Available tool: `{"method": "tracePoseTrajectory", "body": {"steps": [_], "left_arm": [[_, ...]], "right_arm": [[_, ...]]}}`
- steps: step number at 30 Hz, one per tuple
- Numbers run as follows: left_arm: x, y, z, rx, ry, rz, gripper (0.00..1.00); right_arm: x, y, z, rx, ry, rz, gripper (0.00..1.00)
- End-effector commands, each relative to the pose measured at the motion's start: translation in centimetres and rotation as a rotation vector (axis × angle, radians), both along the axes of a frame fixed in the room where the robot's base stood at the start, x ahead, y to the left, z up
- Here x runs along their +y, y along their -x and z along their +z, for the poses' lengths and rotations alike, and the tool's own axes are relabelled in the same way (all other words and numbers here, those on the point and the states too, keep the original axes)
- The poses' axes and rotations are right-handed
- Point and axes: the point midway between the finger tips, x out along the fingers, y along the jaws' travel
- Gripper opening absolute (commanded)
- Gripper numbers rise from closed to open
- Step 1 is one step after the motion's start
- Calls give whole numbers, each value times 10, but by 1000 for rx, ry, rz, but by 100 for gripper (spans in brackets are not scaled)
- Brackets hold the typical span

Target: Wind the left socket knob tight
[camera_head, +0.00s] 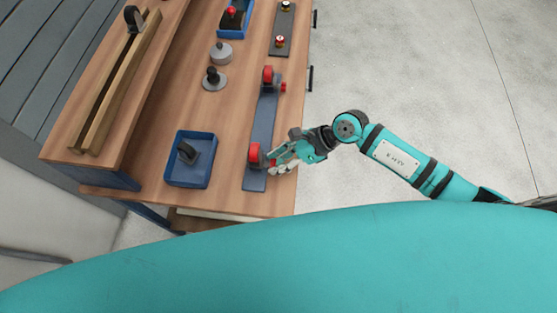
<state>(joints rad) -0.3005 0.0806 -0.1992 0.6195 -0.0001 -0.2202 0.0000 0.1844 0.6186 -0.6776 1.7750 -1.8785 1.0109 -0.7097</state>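A dark grey base strip (264,122) lies along the bench and carries two red sockets. The near socket (254,153) is at its lower end in the picture, and the far socket (267,74) is at its upper end. A red side knob (284,87) shows at the far socket. My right gripper (273,162) is at the near socket's right side, with its fingers at a small red part there. That part is mostly hidden, and I cannot tell whether the fingers close on it. My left gripper is not in view.
A blue tray (172,182) with a dark piece stands left of the near socket. Round grey pieces (221,55) and a second blue tray (246,31) stand farther up. A dark strip with small knobs (279,54) is at the top. The floor (420,80) right of the bench is clear.

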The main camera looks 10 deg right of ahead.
Motion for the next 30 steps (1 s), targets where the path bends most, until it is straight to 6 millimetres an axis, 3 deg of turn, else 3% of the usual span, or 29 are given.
{"method": "tracePoseTrajectory", "body": {"steps": [5,14,30], "left_arm": [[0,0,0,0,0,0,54],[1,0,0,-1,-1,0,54],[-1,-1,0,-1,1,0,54]], "right_arm": [[0,0,0,0,1,0,50],[-3,0,2,-2,1,-1,50],[-73,6,68,-2,4,-1,50]]}}
